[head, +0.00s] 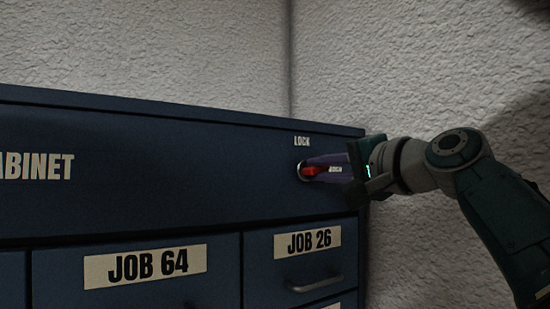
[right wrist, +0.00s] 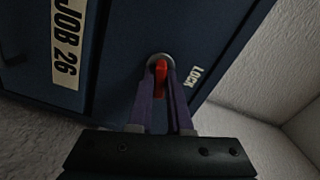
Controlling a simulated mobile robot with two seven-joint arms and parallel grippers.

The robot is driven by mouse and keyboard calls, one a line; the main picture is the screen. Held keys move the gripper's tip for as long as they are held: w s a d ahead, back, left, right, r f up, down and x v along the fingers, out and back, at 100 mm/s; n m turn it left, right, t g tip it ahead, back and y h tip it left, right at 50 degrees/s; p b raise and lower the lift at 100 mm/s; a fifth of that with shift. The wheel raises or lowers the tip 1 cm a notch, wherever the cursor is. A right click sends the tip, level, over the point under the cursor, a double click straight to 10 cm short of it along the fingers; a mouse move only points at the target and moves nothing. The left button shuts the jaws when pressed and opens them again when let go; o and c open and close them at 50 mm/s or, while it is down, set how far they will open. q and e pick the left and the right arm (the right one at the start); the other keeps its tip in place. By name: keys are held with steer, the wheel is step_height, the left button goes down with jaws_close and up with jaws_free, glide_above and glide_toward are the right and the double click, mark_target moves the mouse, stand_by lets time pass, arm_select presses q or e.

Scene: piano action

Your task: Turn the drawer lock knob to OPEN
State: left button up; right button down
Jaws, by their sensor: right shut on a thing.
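The red lock knob (head: 313,170) sits on a round silver plate on the blue cabinet's upper front panel, below the word LOCK. In the head view its red bar lies roughly sideways, pointing toward the OPEN label (head: 336,169) on its right. My right gripper (head: 318,169) reaches in from the right with its purple fingers at the knob. In the right wrist view the knob (right wrist: 160,72) stands between the two fingertips (right wrist: 161,76), and the gripper is shut on it. The fingers hide part of the knob and plate. My left gripper is in neither view.
The blue cabinet (head: 180,155) has drawers labelled JOB 64 (head: 145,265) and JOB 26 (head: 309,240) below the panel. A drawer handle (head: 318,284) sticks out under JOB 26. A rough white wall (head: 400,60) stands behind and to the right.

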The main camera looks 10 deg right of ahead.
steer(key=m+p, duration=0.1)
steer(key=m, duration=0.2)
steer(key=shift+p, duration=0.3)
steer(key=shift+f+m, duration=0.1)
steer(key=shift+m, duration=0.3)
steer(key=c, duration=0.8)
jaws_free()
steer(key=shift+c, duration=0.2)
